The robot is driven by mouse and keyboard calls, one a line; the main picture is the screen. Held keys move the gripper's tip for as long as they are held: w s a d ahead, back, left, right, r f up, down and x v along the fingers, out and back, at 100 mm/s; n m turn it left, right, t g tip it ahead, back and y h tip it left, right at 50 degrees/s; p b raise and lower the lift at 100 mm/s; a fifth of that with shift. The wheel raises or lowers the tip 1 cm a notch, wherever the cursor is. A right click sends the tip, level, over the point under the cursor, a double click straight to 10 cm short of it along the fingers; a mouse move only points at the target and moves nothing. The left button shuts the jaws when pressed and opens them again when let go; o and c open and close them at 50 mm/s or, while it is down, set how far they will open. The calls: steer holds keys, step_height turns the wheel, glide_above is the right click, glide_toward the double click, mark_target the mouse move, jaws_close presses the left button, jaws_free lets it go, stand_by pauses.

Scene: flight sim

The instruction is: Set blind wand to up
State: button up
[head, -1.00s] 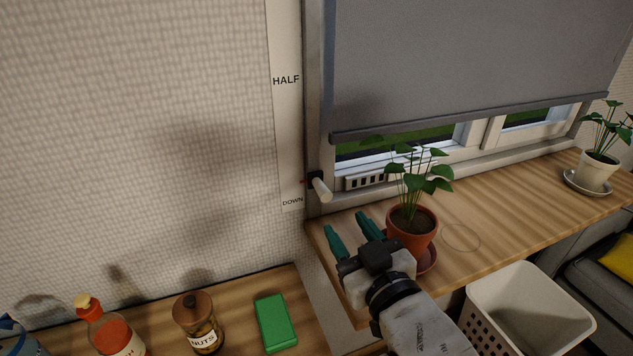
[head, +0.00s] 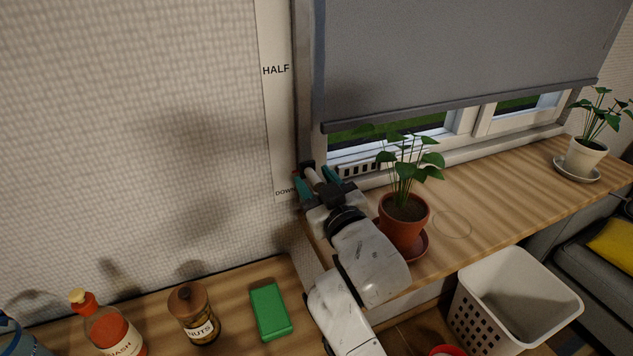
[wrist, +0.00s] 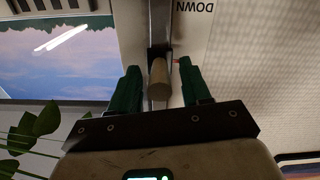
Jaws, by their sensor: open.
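The blind wand (head: 310,172) is a pale cylindrical handle on a dark mount beside the window frame. It is level with a spot just above the DOWN mark on the label strip (head: 270,110). In the wrist view the wand's handle (wrist: 159,82) points toward the camera. My gripper (head: 316,178) is open, with one green finger on each side of the handle. In the wrist view gaps show between the handle and both fingers (wrist: 160,72). The grey blind (head: 450,60) covers most of the window, leaving a strip of glass below. The UP mark is not in view.
A potted plant (head: 403,215) stands on the wooden sill close to the right of my arm. A second plant (head: 585,155) is farther right. A white basket (head: 515,305) is below the sill. A green box (head: 270,311), a nut jar (head: 194,316) and a sauce bottle (head: 110,330) stand lower left.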

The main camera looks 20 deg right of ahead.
jaws_close()
stand_by(0.3)
stand_by(0.3)
